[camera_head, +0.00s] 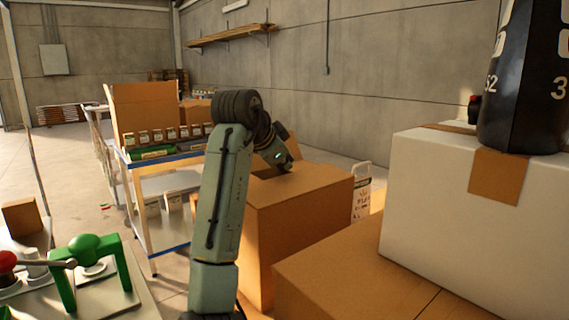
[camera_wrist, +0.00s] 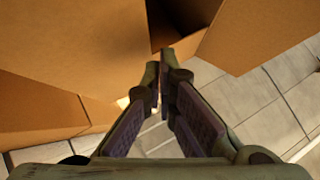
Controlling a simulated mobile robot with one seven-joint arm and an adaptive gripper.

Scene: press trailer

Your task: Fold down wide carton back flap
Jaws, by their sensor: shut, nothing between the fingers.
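The wide brown carton (camera_head: 300,210) stands in the middle of the head view, its top partly open with a dark gap. A raised brown flap (camera_head: 293,148) shows behind my wrist at the carton's far side. My arm hides part of the carton, and my fingers are out of sight in the head view. In the wrist view, my gripper (camera_wrist: 159,72) is shut and empty. Its tips are close to a large cardboard panel (camera_wrist: 75,45) on the left and an angled panel (camera_wrist: 255,30) on the right. I cannot tell whether they touch cardboard.
A white carton (camera_head: 470,215) with a dark bottle (camera_head: 525,80) on top stands at the right. Another brown carton (camera_head: 350,275) is in front. A blue-edged trolley (camera_head: 165,160) with jars is at the left. A green press (camera_head: 90,265) stands at the lower left.

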